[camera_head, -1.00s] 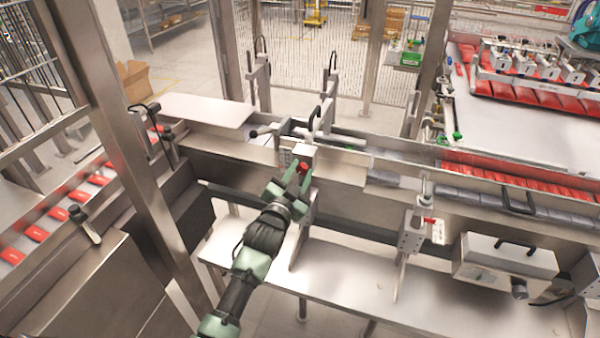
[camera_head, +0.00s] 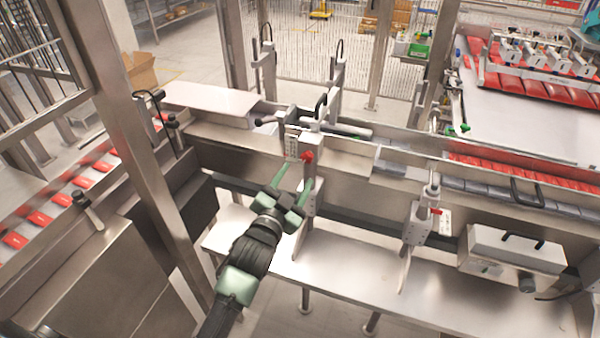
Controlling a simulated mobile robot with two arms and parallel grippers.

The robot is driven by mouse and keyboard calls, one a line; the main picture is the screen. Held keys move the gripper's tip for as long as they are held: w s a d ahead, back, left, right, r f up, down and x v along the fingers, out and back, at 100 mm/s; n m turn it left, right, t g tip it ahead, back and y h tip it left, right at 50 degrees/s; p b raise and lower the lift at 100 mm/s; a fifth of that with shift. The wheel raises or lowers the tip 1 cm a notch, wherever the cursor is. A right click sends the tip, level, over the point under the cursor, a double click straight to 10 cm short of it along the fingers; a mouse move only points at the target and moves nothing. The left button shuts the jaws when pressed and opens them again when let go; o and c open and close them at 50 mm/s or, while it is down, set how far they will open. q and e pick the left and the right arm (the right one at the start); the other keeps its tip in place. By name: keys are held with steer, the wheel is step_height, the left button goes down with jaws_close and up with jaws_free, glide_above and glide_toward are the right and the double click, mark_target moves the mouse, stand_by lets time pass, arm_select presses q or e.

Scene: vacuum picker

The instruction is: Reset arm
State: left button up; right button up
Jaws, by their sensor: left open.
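My left gripper (camera_head: 295,177) is open and empty. Its two green fingers are spread apart and point up toward the conveyor's near side wall. A red knob (camera_head: 308,157) sits on a metal bracket (camera_head: 311,143) just beyond the fingertips; the fingers are not closed on it. The left arm reaches in from the bottom left of the picture. My right gripper does not show.
A steel shelf (camera_head: 340,275) runs below the conveyor. A second bracket (camera_head: 425,222) and a grey box with a handle (camera_head: 513,248) stand to the right. A steel post (camera_head: 150,165) rises close left of the arm. Red packs (camera_head: 520,172) lie on the conveyor.

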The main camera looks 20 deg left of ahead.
arm_select(q)
steer(key=shift+s, duration=0.25)
steer(key=s+f+g, duration=0.2)
steer(key=s+f, duration=0.1)
steer(key=f, duration=0.7)
steer(key=s+f+g+b, duration=0.1)
steer(key=s+f+g, duration=0.1)
steer(key=f, duration=0.8)
steer(key=s+d+f+n+g, duration=0.1)
steer(key=s+f+g, duration=0.1)
steer(key=f, duration=0.9)
steer(key=shift+s+g, duration=0.3)
steer(key=shift+s, duration=0.6)
steer(key=s+a+f+n+g+b, duration=0.2)
steer(key=s+f+g, duration=0.4)
steer(key=s+f, duration=1.65)
steer(key=s+a+f+g, duration=0.1)
steer(key=s+f+g, duration=0.1)
steer(key=s, duration=0.8)
steer(key=s+a+f+g, duration=0.1)
steer(key=s+f, duration=0.4)
steer(key=s, duration=0.5)
steer(key=shift+s+a+n+g+y, duration=0.2)
steer(key=shift+s+n+g+y, duration=0.15)
steer(key=shift+g, duration=0.35)
